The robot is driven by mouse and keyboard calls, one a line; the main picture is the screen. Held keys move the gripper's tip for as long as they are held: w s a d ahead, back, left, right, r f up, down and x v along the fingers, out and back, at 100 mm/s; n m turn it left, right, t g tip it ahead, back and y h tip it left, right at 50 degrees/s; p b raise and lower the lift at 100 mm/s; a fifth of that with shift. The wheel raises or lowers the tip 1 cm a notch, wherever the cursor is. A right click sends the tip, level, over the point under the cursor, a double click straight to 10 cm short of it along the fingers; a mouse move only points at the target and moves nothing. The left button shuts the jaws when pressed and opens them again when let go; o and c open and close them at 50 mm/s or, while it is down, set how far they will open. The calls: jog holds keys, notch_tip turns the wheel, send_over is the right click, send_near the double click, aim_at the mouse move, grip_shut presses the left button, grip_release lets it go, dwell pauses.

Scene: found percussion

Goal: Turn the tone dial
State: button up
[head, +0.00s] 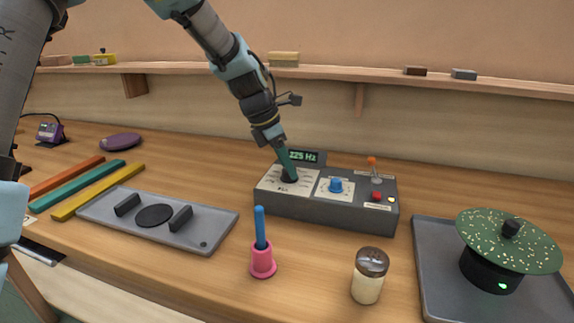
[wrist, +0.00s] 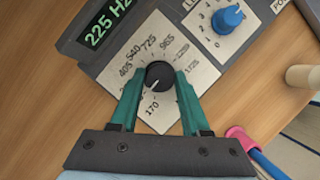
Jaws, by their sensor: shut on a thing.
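The tone dial is a black round knob (wrist: 159,75) on a pale plate with printed numbers, including 170, 405, 540, 725 and 965. It also shows in the head view (head: 289,178), at the left of a dark grey box (head: 330,212). The box's display (head: 303,156) reads 225 Hz in green; it also shows in the wrist view (wrist: 106,22). The white pointer line on the dial points down and left, toward the low numbers. My gripper (wrist: 157,80) has its teal fingers on both sides of the dial, shut on it. Some printed numbers are hidden by the fingers.
A blue knob (head: 335,185), an orange-tipped lever (head: 372,162) and a red button (head: 377,196) are on the same box. In front stand a pink holder (head: 262,262) with a blue handle and a shaker (head: 369,275). A green speckled disc (head: 510,240) is at right.

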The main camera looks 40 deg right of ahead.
grip_shut()
jog(key=shift+w+r+m+g+p, duration=0.1)
jog(key=shift+m+g+p, duration=0.3)
jog(key=shift+m+p, duration=0.55)
jog(key=shift+d+m+g+y+p, duration=0.1)
jog(key=shift+m+g+y+p, duration=0.5)
jog(key=shift+m+p, duration=0.95)
jog(key=shift+m+b, duration=0.3)
jog(key=shift+m, duration=0.3)
jog(key=o, duration=1.1)
grip_release()
